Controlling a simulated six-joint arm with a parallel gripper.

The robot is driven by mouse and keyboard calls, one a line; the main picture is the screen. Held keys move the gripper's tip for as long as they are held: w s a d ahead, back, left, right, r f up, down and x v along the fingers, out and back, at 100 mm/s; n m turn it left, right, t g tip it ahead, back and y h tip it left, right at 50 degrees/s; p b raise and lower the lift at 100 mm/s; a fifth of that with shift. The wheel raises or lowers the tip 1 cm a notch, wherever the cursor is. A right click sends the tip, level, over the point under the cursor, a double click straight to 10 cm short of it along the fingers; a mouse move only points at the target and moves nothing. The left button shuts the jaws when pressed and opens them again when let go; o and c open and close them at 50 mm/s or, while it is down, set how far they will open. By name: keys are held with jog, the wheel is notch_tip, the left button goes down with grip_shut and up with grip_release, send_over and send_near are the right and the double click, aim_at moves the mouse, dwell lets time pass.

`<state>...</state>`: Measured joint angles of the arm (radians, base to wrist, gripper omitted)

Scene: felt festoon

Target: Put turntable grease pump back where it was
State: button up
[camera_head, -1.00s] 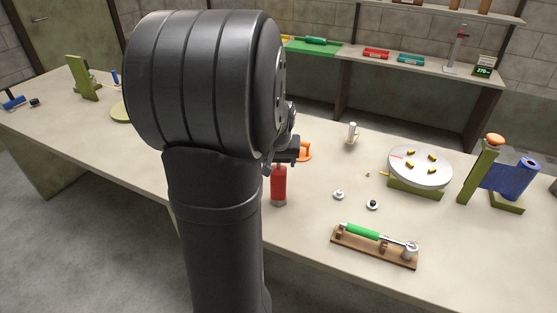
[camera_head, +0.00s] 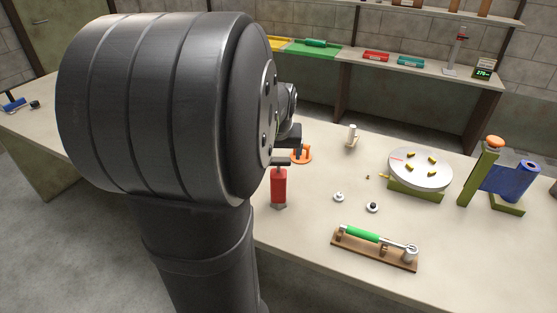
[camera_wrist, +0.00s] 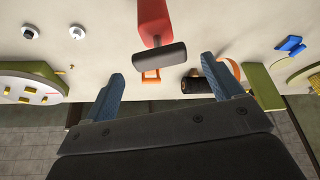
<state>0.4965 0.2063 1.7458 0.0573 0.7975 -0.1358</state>
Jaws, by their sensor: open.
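A red canister with a dark T-shaped handle, which looks like the grease pump (camera_head: 278,187), stands upright on the bench. In the wrist view its red body (camera_wrist: 153,18) is at top centre, with the dark handle (camera_wrist: 160,56) pointing toward me. My gripper (camera_wrist: 161,67) is open, one blue finger on each side of the handle's line. The handle appears beyond the fingertips, with no visible contact. In the head view my arm hides most of the gripper; a dark part of it shows just behind the handle. The white turntable (camera_head: 420,167) with yellow pieces stands to the right.
An orange ring-shaped item (camera_head: 301,155) is behind the pump. Two small knobs (camera_head: 339,196) (camera_head: 372,207) and a green-handled tool on a wooden rack (camera_head: 374,245) lie to its right. A white cylinder (camera_head: 351,135) stands farther back. Bare bench lies in front of the pump.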

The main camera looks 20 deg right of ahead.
aim_at(278, 158)
jog(key=d+v, duration=0.1)
jog(key=v, duration=0.5)
jog(key=shift+a, duration=0.45)
jog(key=shift+f, duration=0.1)
jog(key=x, duration=1.2)
jog(key=shift+r, duration=1)
jog(key=shift+f, duration=0.1)
